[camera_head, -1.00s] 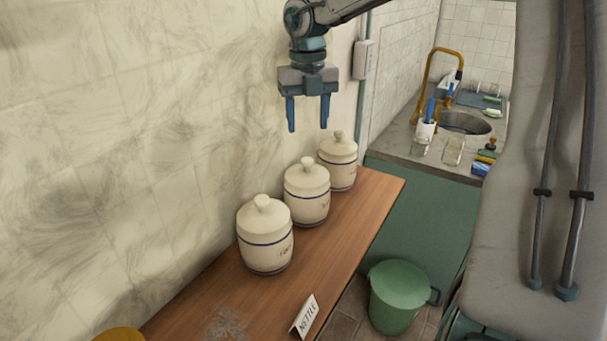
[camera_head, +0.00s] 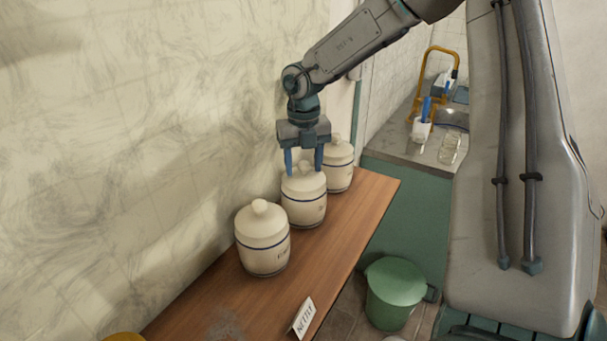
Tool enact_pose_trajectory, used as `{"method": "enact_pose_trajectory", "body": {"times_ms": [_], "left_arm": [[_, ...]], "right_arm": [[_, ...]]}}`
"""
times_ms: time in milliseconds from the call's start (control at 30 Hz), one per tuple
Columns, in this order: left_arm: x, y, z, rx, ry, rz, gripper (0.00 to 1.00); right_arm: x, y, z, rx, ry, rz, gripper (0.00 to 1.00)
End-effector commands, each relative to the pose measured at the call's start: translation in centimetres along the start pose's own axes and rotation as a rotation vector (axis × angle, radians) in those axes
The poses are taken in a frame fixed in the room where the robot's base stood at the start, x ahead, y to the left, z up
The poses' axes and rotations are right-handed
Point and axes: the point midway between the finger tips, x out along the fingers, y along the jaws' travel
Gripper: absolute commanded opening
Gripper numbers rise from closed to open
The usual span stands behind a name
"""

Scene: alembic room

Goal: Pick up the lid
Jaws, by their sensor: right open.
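Three cream lidded jars with blue bands stand in a row on a wooden shelf (camera_head: 335,235) along the wall. The near jar (camera_head: 263,245) has its lid (camera_head: 261,219) on. The middle jar (camera_head: 304,209) has its lid (camera_head: 301,184) on, with the knob between my fingers in the picture. The far jar (camera_head: 340,172) is partly hidden behind my gripper. My right gripper (camera_head: 304,168) points down, open, its two blue fingers at either side of the middle lid's knob. I cannot tell whether they touch the lid. My left gripper is not in view.
A small "NETTLE" card (camera_head: 303,317) stands at the shelf's front edge. A counter (camera_head: 400,146) with a sink, brass tap and glasses is behind. The marbled wall is close to the jars.

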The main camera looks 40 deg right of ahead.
Motion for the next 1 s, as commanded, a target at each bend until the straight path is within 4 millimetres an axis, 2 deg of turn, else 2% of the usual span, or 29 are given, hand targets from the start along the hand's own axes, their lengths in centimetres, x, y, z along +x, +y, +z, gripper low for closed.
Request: {"method": "enact_pose_trajectory", "body": {"times_ms": [100, 300, 367, 767, 1000], "left_arm": [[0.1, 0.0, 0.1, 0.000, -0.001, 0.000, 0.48], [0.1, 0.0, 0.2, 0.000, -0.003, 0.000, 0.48], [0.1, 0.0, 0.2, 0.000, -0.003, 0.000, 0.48], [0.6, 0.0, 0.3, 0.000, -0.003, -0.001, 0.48], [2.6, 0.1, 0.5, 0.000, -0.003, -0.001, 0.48]], "right_arm": [[0.0, 0.0, 0.0, 0.000, 0.000, 0.000, 0.50], [0.0, 0.0, 0.0, 0.000, 0.000, 0.000, 0.11], [0.0, 0.0, 0.0, 0.000, 0.000, 0.000, 0.02], [-0.4, 0.0, 0.0, 0.000, -0.001, 0.000, 0.00], [-2.9, 0.1, 0.2, 0.000, -0.008, 0.000, 0.00]]}}
